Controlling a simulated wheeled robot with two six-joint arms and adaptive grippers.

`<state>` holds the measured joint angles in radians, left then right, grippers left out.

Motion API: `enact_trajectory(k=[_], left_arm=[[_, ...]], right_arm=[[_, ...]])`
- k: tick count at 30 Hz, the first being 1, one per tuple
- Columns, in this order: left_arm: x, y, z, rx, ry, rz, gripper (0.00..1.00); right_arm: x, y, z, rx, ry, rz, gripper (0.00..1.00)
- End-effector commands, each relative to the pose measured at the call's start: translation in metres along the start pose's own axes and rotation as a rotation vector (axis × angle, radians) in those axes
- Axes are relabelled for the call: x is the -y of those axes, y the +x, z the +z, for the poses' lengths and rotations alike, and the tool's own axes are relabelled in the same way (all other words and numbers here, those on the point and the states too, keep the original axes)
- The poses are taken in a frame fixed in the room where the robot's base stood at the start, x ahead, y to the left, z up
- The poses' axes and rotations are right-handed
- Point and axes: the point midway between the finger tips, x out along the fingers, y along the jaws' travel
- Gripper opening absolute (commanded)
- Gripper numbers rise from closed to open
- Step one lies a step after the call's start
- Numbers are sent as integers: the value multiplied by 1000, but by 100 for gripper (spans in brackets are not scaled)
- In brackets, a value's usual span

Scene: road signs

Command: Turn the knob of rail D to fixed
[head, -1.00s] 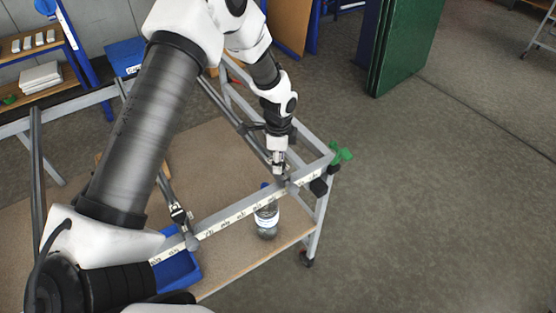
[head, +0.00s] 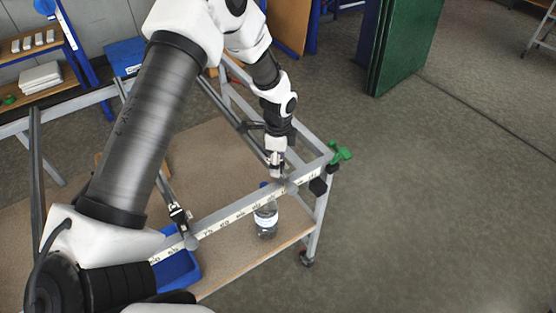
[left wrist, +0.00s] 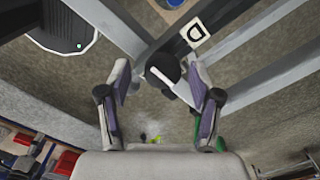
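My left gripper (head: 277,172) points down beside the cart's front bar, close to a grey knob (head: 291,187). In the left wrist view the two fingers of the left gripper (left wrist: 158,70) are apart. A dark round knob (left wrist: 163,67) shows between them, nearer the right finger; I cannot tell whether they touch. A white plate with the letter D (left wrist: 196,32) sits on a dark rail (left wrist: 180,45) just beyond it. The knob's setting is not readable. My right gripper is not in view.
The cart's front bar carries a scale strip (head: 235,216). A bottle (head: 266,220) and a blue bin (head: 178,272) stand below it. A second grey knob (head: 191,242) is further left. A black knob (head: 318,186) and a green part (head: 340,154) are at the right corner.

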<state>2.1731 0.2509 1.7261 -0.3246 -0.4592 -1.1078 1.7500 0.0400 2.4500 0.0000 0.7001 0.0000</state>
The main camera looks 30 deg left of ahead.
Motion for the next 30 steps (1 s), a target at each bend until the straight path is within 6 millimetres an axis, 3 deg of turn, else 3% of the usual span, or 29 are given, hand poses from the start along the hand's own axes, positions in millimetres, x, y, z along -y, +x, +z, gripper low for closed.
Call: enact_trajectory(k=[7, 19, 23, 30], left_arm=[[2, -17, -1, -2, 0, -6, 64], [1, -109, -2, 0, 0, -3, 64], [0, -120, -2, 1, 0, 0, 64], [0, -120, -2, 1, 1, 0, 64]], right_arm=[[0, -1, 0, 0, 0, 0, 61], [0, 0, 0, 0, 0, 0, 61], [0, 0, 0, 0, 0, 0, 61], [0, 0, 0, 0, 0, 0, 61]])
